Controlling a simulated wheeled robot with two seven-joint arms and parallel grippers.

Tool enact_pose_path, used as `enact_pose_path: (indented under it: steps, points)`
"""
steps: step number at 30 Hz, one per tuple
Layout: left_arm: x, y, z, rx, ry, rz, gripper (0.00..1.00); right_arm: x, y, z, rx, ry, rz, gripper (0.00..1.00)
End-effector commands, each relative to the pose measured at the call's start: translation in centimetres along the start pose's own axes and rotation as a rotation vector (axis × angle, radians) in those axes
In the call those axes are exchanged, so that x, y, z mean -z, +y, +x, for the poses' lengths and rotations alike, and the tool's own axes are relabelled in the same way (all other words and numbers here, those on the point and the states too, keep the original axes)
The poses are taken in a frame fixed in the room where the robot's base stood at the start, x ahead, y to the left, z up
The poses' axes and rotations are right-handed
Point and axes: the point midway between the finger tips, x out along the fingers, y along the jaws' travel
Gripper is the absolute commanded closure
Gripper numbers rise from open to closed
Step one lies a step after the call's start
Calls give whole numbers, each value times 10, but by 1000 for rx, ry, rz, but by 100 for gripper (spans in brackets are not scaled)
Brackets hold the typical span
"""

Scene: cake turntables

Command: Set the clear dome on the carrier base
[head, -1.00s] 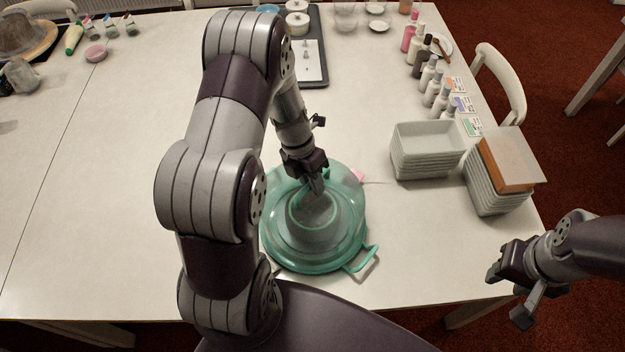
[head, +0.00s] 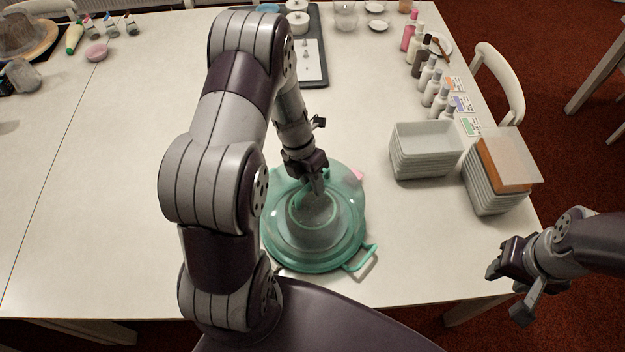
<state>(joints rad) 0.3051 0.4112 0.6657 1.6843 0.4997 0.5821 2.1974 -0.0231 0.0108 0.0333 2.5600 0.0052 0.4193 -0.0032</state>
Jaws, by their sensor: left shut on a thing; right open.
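The clear, green-tinted dome (head: 345,225) is over the teal carrier base (head: 362,259) near the front middle of the table. My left gripper (head: 317,188) is shut on the top of the dome, at its knob, which the fingers mostly hide. A grey, round shape shows through the dome. The dome looks roughly upright and centred over the base. I cannot tell whether its rim touches the base. A loop handle of the base sticks out at the front right. My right gripper (head: 507,293) is open and empty, off the table's front right corner.
Stacked white trays (head: 425,150) and a second stack with an orange-brown item (head: 503,165) stand to the right. Several bottles (head: 430,78) line the right edge. A dark tray (head: 318,70) lies at the back. The table left of my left arm is mostly clear.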

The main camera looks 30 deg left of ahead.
Motion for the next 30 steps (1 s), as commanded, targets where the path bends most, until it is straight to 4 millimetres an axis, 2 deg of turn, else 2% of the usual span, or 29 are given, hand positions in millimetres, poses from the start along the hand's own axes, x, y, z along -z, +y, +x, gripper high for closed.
enact_pose_path:
  steps: [27,28,30]
  points:
    - [-1,4,11,-1,-2,-1,100,-1,0,6,0,0,0,57]
    - [-1,4,10,-1,-2,-1,69,-1,0,5,0,0,0,57]
    - [-1,4,10,-1,-2,-1,68,-1,0,5,0,0,0,57]
